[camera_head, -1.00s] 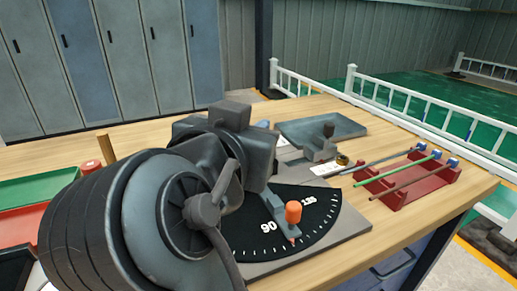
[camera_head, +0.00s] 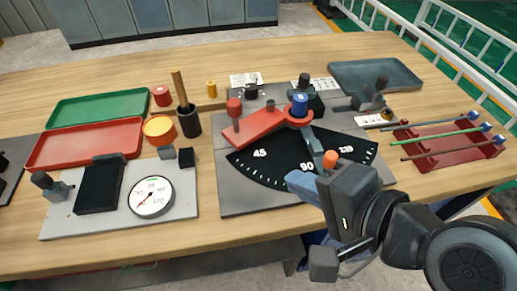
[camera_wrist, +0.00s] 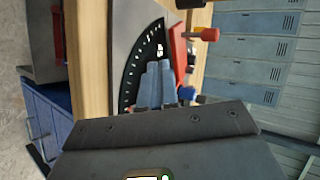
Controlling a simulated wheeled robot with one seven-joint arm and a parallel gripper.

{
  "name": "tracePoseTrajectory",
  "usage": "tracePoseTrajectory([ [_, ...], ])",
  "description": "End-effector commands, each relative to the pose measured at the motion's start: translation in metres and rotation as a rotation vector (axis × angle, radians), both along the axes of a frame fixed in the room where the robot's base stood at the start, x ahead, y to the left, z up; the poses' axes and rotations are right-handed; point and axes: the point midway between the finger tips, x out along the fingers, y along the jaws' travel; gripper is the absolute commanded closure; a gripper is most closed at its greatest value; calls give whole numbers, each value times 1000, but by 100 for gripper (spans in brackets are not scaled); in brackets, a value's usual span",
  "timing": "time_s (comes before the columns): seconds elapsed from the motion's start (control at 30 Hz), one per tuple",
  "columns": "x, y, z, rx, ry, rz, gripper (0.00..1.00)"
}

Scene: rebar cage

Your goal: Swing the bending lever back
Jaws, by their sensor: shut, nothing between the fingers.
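The bender's grey base plate (camera_head: 232,201) carries a black dial (camera_head: 262,168) marked 45, 90 and 135. A red bending lever (camera_head: 262,124) reaches left from the blue-topped hub (camera_head: 299,104), with an upright red-knobbed handle (camera_head: 235,107) at its left end. In the wrist view the lever (camera_wrist: 179,52) lies beyond my fingers, its handle (camera_wrist: 204,34) to the right. A blue-grey arm with an orange knob (camera_head: 329,160) points between 90 and 135. My gripper (camera_head: 292,180) is shut and empty over the dial's front edge, apart from the lever handle; its fingers also show in the wrist view (camera_wrist: 157,84).
A gauge plate (camera_head: 75,226) stands to the left, with red (camera_head: 82,147) and green (camera_head: 100,107) trays behind it. A red rack (camera_head: 450,152) with rods stands at the right, a blue-grey tray (camera_head: 375,75) behind.

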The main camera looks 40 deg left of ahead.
Motion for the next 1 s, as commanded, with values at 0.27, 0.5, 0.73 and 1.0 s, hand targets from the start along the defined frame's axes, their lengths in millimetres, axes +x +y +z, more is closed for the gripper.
tracePoseTrajectory([
  [0.27, 5, 29, -17, 2, 4, 4, 100],
  [0.5, 13, 69, -41, 1, 3, 4, 100],
  [0.73, 21, 104, -49, 1, 0, 4, 100],
  [1.0, 25, 123, -50, 1, 2, 2, 100],
])
